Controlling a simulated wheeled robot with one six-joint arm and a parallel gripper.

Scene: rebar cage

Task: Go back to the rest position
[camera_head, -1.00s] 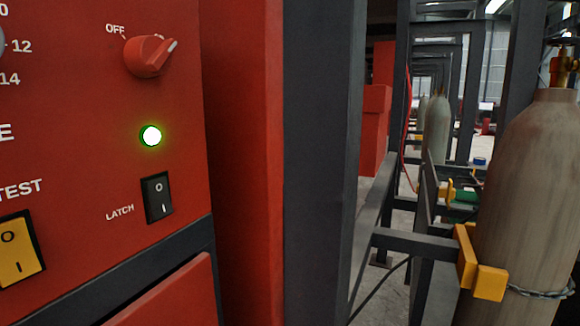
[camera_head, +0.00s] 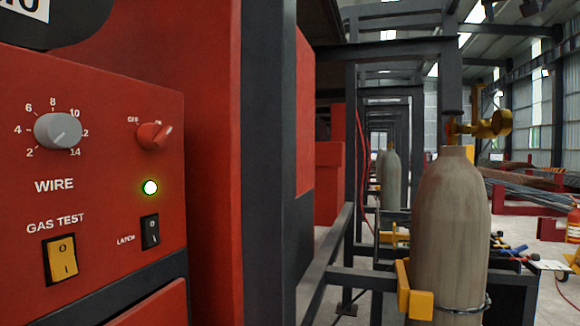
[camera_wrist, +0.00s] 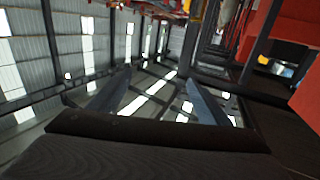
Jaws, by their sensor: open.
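My gripper (camera_wrist: 155,98) shows in the wrist view, its two grey fingers spread apart with nothing between them. It is open and empty. Behind the fingers are the hall's wall, roof beams and bright windows, seen tilted. My gripper is not in the head view. In the head view a red control panel (camera_head: 100,180) fills the left side.
A grey gas cylinder (camera_head: 450,225) with a brass regulator (camera_head: 485,124) stands on the right, by a yellow bracket (camera_head: 412,292). A dark upright post (camera_head: 262,150) stands beside the panel. Red parts (camera_wrist: 283,45) lie at the right of the wrist view. Open floor shows at the far right.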

